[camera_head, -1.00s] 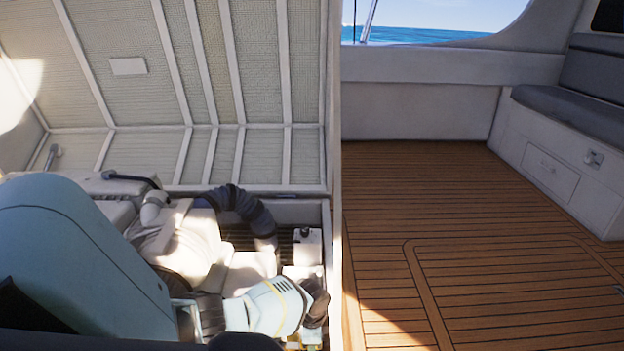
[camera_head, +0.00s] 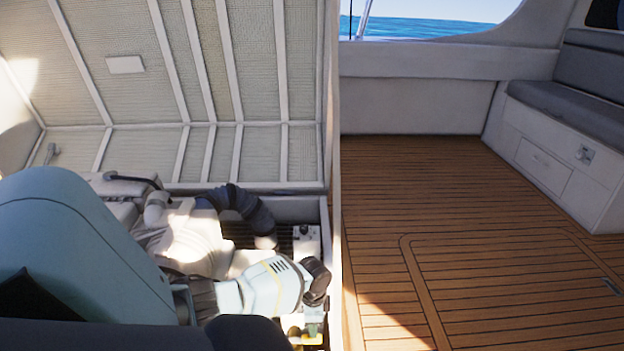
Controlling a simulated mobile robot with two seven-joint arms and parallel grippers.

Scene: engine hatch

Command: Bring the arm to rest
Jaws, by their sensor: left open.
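My left arm (camera_head: 75,235) comes in from the left, a large pale-blue link that covers part of the engine bay. Its white and pale-blue forearm (camera_head: 265,288) reaches right to a dark wrist joint. My left gripper (camera_head: 311,322) hangs below that joint, low in the hatch near its right wall. It is small in the picture and its fingers are hard to make out. It is open, and I see nothing held in it. My right gripper is out of view.
The engine (camera_head: 190,238) and a black ribbed hose (camera_head: 245,207) fill the hatch beside the forearm. The raised hatch lid (camera_head: 200,90) stands behind. The hatch's right wall (camera_head: 338,260) is close to the gripper. The wooden deck (camera_head: 440,220) is clear. A cushioned bench (camera_head: 570,105) is at right.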

